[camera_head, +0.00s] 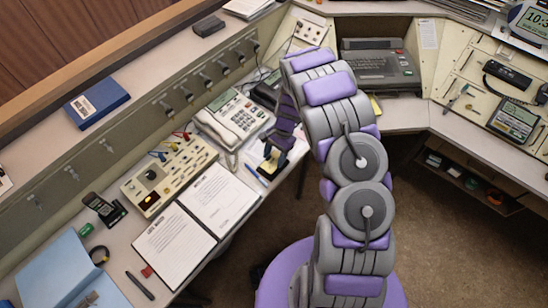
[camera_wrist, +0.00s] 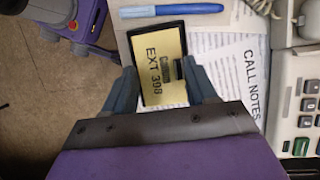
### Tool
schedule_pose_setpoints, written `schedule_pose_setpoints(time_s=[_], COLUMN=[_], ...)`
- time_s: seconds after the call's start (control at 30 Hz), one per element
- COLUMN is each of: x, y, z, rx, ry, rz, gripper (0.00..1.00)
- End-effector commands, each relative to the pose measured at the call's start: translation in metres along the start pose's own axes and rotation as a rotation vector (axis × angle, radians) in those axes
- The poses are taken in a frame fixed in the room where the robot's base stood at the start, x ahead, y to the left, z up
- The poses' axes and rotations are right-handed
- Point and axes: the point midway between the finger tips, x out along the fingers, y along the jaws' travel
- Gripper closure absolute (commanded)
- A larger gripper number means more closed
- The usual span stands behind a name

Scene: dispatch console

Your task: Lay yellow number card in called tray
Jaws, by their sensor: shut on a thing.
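A yellow number card (camera_wrist: 150,48) marked "EXT 398", with a black border, lies between my gripper's fingers in the wrist view. My gripper (camera_wrist: 171,70) is shut on it, at a small dark raised piece on its face. In the head view my gripper (camera_head: 272,160) is low over the desk to the right of the notebook, and a bit of the yellow card (camera_head: 268,168) shows below it. I cannot tell whether the black border is part of the card or a tray under it. No separate tray is clearly identifiable.
A "CALL NOTES" sheet (camera_wrist: 250,75) and a blue pen (camera_wrist: 171,11) lie beside the card. A desk phone (camera_head: 233,118), a switch panel (camera_head: 168,173) and an open notebook (camera_head: 175,245) crowd the desk. The desk edge drops to open floor (camera_head: 440,240).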

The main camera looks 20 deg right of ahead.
Motion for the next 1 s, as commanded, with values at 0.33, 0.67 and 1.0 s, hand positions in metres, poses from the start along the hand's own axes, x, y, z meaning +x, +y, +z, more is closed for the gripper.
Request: schedule_pose_setpoints(time_s=[0.33, 0.67, 1.0], x=[0.007, 0.015, 0.018], y=[-0.001, -0.001, -0.001], z=[-0.002, -0.006, -0.007], rx=[0.0, -0.001, -0.001], ry=[0.002, 0.001, 0.001], rz=[-0.001, 0.0, 0.0], gripper=[0.75, 0.75, 0.29])
